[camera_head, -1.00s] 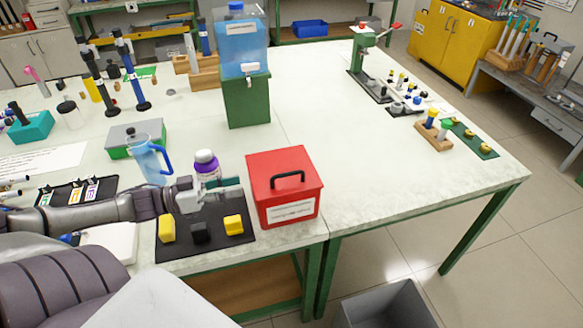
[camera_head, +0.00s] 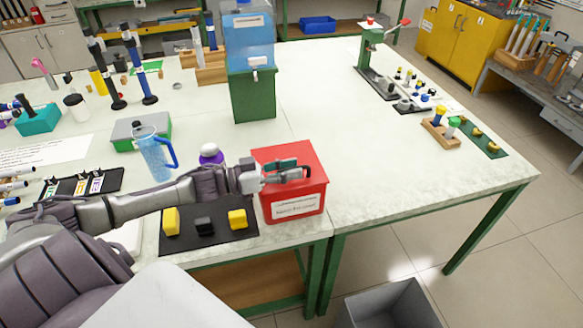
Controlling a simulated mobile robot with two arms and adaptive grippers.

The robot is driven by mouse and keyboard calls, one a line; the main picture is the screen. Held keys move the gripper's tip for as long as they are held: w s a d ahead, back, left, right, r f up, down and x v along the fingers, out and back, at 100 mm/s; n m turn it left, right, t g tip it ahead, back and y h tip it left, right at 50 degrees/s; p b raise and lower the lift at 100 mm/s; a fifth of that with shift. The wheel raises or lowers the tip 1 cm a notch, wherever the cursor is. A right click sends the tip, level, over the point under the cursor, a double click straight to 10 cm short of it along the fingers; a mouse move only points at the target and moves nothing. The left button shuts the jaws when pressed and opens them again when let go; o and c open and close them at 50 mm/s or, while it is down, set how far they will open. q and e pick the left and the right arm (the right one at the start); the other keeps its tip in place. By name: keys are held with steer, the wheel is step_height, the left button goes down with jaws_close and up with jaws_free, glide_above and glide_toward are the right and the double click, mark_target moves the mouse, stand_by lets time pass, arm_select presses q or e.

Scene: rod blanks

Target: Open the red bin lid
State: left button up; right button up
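The red bin (camera_head: 297,205) stands on the table near its front edge, with a white label on its front. Its red lid (camera_head: 262,155) is down and closed. The dark lid handle is mostly hidden behind my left gripper. My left gripper (camera_head: 286,171) is over the lid at the handle, its fingers apart, one farther back and one nearer the front. I cannot tell whether the fingers touch the handle. My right gripper is not in view.
A black mat (camera_head: 180,241) with two yellow blocks and one black block lies left of the bin. A blue pitcher (camera_head: 157,160) and a purple-capped bottle (camera_head: 210,153) stand behind my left arm. Table right of the bin is clear. A grey floor bin (camera_head: 392,305) stands below.

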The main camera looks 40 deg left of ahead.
arm_select(q)
steer(key=shift+w+d, duration=0.15)
steer(key=shift+w, duration=0.05)
jaws_close()
steer(key=shift+r, duration=0.1)
stand_by(0.4)
